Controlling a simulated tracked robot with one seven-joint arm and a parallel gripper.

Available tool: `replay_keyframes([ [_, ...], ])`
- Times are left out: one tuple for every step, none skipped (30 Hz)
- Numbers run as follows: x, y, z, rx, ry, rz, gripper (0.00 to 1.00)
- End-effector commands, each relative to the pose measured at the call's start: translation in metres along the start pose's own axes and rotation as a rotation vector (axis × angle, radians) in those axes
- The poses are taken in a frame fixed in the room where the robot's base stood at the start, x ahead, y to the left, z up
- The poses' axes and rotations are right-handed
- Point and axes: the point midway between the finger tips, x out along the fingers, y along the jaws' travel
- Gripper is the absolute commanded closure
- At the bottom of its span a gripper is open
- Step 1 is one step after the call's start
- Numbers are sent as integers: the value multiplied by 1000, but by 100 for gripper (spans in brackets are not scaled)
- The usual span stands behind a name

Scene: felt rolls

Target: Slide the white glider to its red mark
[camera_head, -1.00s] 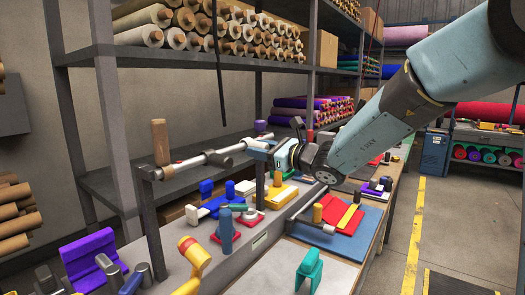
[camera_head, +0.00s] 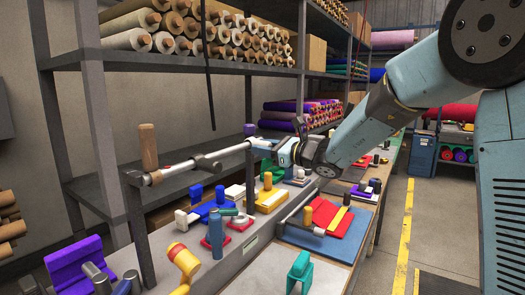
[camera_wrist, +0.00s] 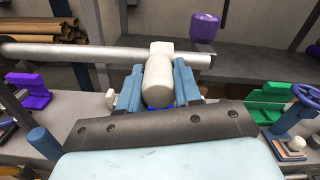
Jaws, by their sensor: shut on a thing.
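The white glider (camera_wrist: 160,47) sits on a pale horizontal rail (camera_wrist: 110,53) in the wrist view. Its rounded white handle (camera_wrist: 158,80) stands between the blue fingers of my gripper (camera_wrist: 157,88), which is shut on it. In the head view my gripper (camera_head: 272,148) is at the right part of the rail (camera_head: 222,153), and the glider is hidden behind the fingers and wrist. A dark collar (camera_head: 207,161) sits on the rail to the left of my gripper. I cannot make out the red mark clearly in either view.
A wooden peg (camera_head: 148,148) stands at the rail's left end. A purple knob (camera_head: 249,130) is behind the rail, also in the wrist view (camera_wrist: 205,26). Below is a crowded bench with a blue cylinder (camera_head: 215,235), a yellow-red piece (camera_head: 183,260) and a teal clamp (camera_head: 300,270).

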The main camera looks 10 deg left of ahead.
Motion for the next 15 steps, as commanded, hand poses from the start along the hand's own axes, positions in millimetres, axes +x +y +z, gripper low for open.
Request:
replay_keyframes([
  [-1, 0, -4, 3, 6, 0, 100],
  [-1, 0, -4, 3, 7, 0, 100],
  [-1, 0, -4, 3, 7, 0, 100],
  [-1, 0, -4, 3, 7, 0, 63],
  [-1, 1, -4, 3, 7, 0, 61],
  [-1, 1, -4, 3, 7, 0, 57],
  [-1, 0, -3, 3, 6, 0, 54],
  [-1, 1, -3, 3, 6, 0, 51],
  [0, 1, -3, 2, 5, 0, 47],
  [0, 1, -3, 2, 5, 0, 44],
  [0, 1, -2, 2, 5, 0, 42],
  [0, 1, -2, 2, 4, 0, 42],
  [0, 1, -2, 2, 4, 0, 42],
  [0, 1, -2, 2, 4, 0, 42],
  [0, 1, -2, 2, 4, 0, 42],
])
